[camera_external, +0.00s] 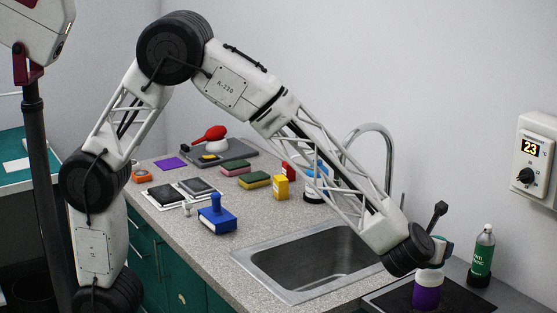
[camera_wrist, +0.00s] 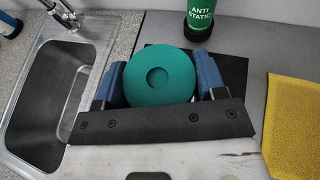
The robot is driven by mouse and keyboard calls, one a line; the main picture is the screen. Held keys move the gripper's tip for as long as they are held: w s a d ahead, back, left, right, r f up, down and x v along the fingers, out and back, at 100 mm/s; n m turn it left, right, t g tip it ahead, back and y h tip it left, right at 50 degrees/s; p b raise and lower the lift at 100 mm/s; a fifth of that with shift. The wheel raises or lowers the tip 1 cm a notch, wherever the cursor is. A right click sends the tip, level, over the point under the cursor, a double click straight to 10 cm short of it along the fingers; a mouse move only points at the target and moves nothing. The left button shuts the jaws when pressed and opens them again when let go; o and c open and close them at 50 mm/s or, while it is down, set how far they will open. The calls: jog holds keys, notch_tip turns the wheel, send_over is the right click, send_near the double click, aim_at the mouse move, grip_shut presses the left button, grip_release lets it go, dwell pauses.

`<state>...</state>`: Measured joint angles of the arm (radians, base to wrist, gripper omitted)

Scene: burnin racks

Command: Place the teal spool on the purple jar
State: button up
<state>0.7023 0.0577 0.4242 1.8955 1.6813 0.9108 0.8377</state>
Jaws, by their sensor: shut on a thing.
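The teal spool (camera_wrist: 158,72) shows round side up in the wrist view, with a shallow hole in its middle. My gripper (camera_wrist: 161,88) is shut on it, with a blue finger on each side. In the external view the gripper (camera_external: 436,252) is at the right, just above the purple jar (camera_external: 428,292), and the spool is mostly hidden there by my wrist. The jar stands upright on a dark mat. In the wrist view the spool and gripper hide the jar. I cannot tell whether the spool touches the jar's top.
A green anti-static bottle (camera_external: 482,256) stands close behind the jar, to the right. The sink (camera_external: 310,262) lies to the left. The black mat (camera_wrist: 230,68) lies under this area. A yellow cloth (camera_wrist: 292,120) is at the right in the wrist view. Several other items crowd the far counter.

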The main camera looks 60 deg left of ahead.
jog(key=shift+f, duration=1.35)
jog(key=shift+f, duration=0.2)
jog(key=o, duration=1)
jog(key=shift+r, duration=0.15)
jog(key=shift+s+r, duration=0.1)
jog(key=shift+s, duration=0.05)
jog(key=v, duration=1.1)
jog(key=shift+s+r, duration=0.2)
jog(key=shift+s, duration=0.1)
jog(key=shift+d, duration=0.15)
